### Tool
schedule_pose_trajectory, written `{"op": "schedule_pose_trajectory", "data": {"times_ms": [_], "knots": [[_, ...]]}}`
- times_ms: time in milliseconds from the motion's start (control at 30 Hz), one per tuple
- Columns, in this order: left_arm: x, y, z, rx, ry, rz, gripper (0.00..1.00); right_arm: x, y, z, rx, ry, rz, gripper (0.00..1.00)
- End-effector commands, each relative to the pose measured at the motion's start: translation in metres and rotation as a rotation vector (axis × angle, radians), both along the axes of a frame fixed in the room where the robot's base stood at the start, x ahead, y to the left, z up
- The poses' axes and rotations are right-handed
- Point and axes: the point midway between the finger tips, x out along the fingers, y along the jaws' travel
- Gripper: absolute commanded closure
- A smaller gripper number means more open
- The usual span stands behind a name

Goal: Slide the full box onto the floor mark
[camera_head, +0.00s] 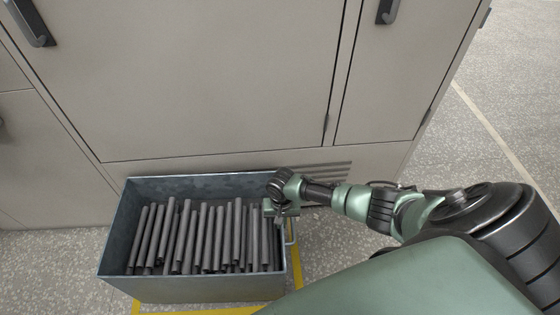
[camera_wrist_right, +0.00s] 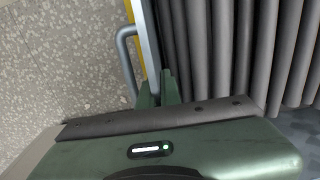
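The full box (camera_head: 190,290) is a grey metal bin packed with dark rods (camera_head: 205,235). It stands on the floor close against the cabinet front. Yellow lines of the floor mark (camera_head: 297,268) show along its right side and below its front; the rest is hidden under or behind the box. My right gripper (camera_head: 283,212) is at the box's right wall, near its wire handle (camera_head: 291,230). In the right wrist view the green fingers (camera_wrist_right: 157,90) sit either side of the wall's rim and look closed on it, beside the handle (camera_wrist_right: 126,62). My left gripper is out of view.
A beige cabinet (camera_head: 200,80) with dark handles rises right behind the box. Speckled floor (camera_head: 335,255) is free to the right of the box, and a pale line (camera_head: 495,135) crosses the floor at the far right.

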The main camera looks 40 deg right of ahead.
Motion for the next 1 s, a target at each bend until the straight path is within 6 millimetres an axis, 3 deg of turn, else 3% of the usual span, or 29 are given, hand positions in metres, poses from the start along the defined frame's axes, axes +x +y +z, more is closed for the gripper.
{"op": "schedule_pose_trajectory", "data": {"times_ms": [33,233,333,367,1000], "knots": [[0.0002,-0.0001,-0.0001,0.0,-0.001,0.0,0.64,-0.006,-0.0123,-0.0027,-0.021,0.015,-0.008,1.0],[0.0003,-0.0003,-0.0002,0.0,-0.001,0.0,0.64,-0.0059,-0.0124,-0.0029,-0.022,0.014,-0.007,1.0],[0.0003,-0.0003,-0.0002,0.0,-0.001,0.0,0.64,-0.0057,-0.0121,-0.0028,-0.022,0.014,-0.007,0.74],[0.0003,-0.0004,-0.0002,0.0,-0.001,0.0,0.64,-0.0054,-0.0118,-0.0027,-0.021,0.014,-0.007,0.71],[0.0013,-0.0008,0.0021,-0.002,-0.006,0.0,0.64,-0.0022,-0.0078,0.0028,-0.012,0.006,-0.004,0.71]]}}
